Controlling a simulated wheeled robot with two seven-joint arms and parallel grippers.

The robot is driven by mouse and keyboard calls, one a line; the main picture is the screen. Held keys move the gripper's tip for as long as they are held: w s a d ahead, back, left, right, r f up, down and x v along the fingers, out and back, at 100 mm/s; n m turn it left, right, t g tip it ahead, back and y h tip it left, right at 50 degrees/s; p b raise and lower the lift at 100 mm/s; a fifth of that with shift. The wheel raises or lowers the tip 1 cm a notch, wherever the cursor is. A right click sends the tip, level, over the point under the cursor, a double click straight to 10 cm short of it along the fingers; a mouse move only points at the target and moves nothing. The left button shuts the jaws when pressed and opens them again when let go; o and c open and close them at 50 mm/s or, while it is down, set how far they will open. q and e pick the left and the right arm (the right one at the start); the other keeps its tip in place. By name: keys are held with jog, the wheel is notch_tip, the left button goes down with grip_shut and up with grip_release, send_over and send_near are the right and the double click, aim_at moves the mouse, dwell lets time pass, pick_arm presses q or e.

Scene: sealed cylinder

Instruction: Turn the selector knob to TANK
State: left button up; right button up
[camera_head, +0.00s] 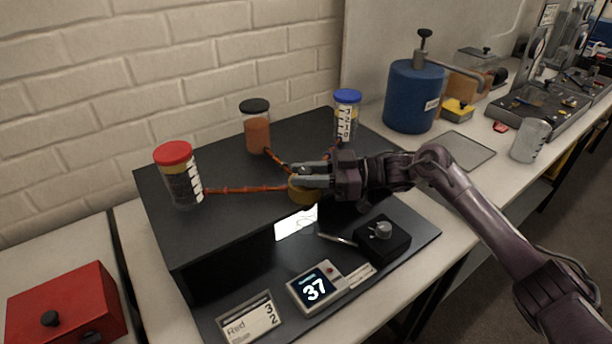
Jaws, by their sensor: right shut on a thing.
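The selector knob appears to be the brass-coloured round part (302,194) near the front edge of the black stand (225,225). My right gripper (306,173) reaches in from the right and is shut on it, covering most of its top. Which way the knob points is hidden. Orange tubes run to this spot from a red-capped jar (181,178), a black-capped jar (256,128) and a blue-capped jar (346,117). A blue tank (411,97) stands behind my right arm. My left gripper is not in view.
A red box (64,308) sits at lower left. A clear beaker (530,141) and a flat plate (463,150) are at right.

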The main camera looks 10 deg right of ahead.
jog(key=o, duration=1)
jog(key=shift+c, duration=0.2)
jog(key=shift+d, duration=0.1)
jog(key=s+d+b, duration=0.1)
jog(key=d+b, duration=0.1)
jog(key=d, duration=0.5)
jog(key=shift+s+d, duration=0.3)
jog(key=shift+r, duration=0.1)
